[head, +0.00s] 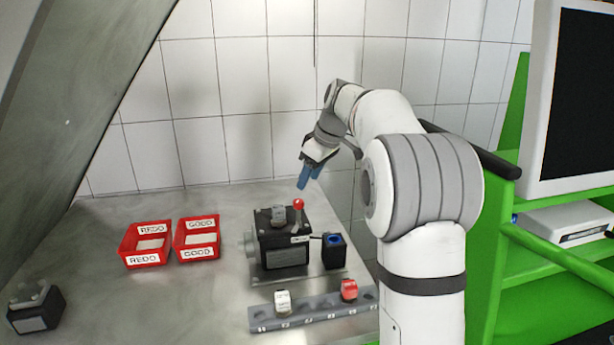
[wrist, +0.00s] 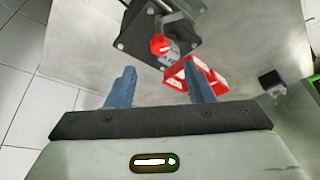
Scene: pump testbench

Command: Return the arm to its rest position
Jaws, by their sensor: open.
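My gripper (head: 310,177) has blue fingers. In the head view it hangs in the air above the back of the testbench, near the tiled wall. In the wrist view the two fingers of my gripper (wrist: 160,88) stand wide apart with nothing between them. My white and grey arm reaches up from the lower right and bends over the bench. The black pump testbench (head: 282,250) with its red-knobbed lever (head: 298,204) stands below the fingers, apart from them. The red knob (wrist: 160,44) also shows beyond the fingers in the wrist view.
Red bins marked REDO (head: 146,244) and GOOD (head: 196,240) stand left of the testbench. A grey rack (head: 310,311) in front holds a white and a red part. A small black box (head: 335,251) stands beside the testbench. A green frame with a monitor (head: 575,95) is at right.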

